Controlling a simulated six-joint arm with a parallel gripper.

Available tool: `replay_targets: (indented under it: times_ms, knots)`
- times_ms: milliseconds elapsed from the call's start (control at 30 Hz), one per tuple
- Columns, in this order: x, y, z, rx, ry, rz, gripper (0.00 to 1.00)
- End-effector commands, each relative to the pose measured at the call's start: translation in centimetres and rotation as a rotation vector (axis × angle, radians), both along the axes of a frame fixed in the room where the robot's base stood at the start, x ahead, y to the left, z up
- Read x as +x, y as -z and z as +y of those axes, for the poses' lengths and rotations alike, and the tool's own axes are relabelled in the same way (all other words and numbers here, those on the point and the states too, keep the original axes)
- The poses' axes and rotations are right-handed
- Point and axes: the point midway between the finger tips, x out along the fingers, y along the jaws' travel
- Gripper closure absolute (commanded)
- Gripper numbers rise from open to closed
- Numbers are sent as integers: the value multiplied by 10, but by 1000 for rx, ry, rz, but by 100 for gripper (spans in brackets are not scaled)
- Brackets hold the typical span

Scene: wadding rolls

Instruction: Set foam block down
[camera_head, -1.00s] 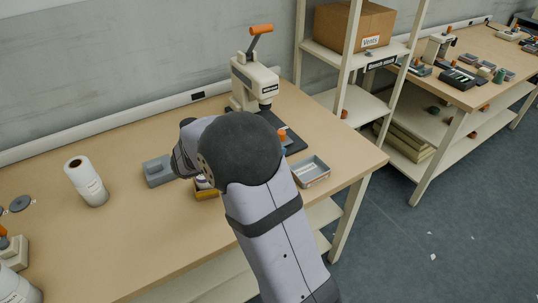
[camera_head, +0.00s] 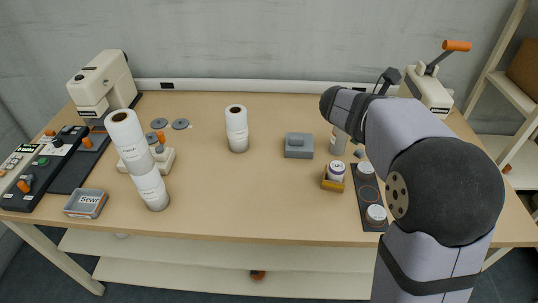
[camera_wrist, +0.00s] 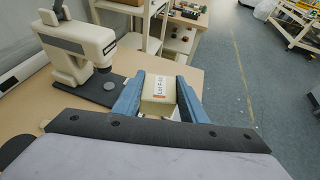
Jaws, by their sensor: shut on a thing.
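In the head view my arm fills the right side and hides the gripper tips and the block.
A grey block (camera_head: 299,146), a small orange-yellow holder (camera_head: 333,184) and white rolls (camera_head: 237,130) stand on the table. Bare tabletop lies at front centre (camera_head: 250,205).

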Motion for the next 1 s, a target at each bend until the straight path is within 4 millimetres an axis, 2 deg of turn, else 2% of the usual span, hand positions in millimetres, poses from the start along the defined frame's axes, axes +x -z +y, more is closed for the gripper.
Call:
replay_targets:
  times_ms: [167, 267, 367, 500, 700, 833, 1000]
  knots:
    - [29, 6, 30, -1, -121, -1, 82]
    - [49, 10, 55, -1, -212, 1, 82]
    - [72, 14, 88, -1, -326, -1, 82]
    - [104, 18, 146, -1, -515, -2, 82]
    - [137, 20, 239, -1, -789, -2, 82]
    - [148, 19, 302, -2, -962, -3, 82]
    - [152, 16, 385, -2, -1183, -4, 82]
